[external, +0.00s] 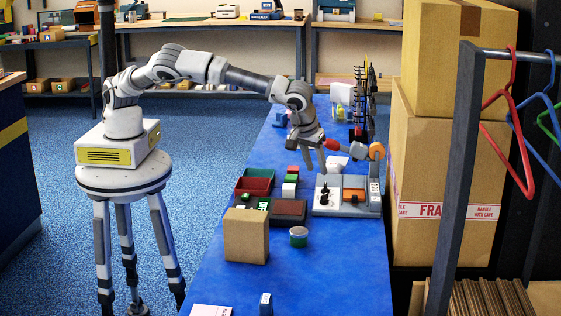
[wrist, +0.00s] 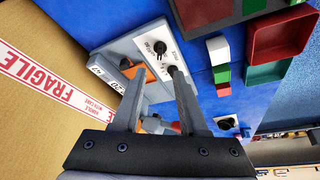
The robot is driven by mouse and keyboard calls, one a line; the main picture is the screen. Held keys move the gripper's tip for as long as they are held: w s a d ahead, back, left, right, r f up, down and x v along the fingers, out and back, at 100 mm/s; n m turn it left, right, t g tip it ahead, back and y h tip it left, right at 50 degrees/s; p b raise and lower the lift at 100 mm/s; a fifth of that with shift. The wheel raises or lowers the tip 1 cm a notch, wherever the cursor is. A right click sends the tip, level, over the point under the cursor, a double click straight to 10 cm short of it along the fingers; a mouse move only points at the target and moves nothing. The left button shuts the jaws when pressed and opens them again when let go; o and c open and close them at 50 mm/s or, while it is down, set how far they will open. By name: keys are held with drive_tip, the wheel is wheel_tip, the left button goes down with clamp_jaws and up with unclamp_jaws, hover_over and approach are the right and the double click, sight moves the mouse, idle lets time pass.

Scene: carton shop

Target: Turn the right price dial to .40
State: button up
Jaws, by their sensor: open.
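A light grey price unit (external: 333,208) sits on the blue table, with a black upright knob (external: 325,194) on its left part and an orange piece (external: 354,195) on its right part. In the wrist view the unit (wrist: 150,38) carries a white printed label, black knobs (wrist: 160,47) and number plates (wrist: 97,70) on its side. The dial setting is too small to read. My gripper (external: 316,165) is open and empty, pointing down above the unit's far left side. In the wrist view its fingertips (wrist: 158,75) frame the unit, with a black knob near the right fingertip.
Big cartons (external: 440,150) rise at the right. A dark rack (external: 362,105) stands behind. The table front is mostly clear.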

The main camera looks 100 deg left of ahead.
sight(323, 195)
drive_tip(key=b+x, duration=0.1)
drive_tip(key=x, duration=0.9)
drive_tip(key=shift+f, duration=0.15)
clamp_jaws()
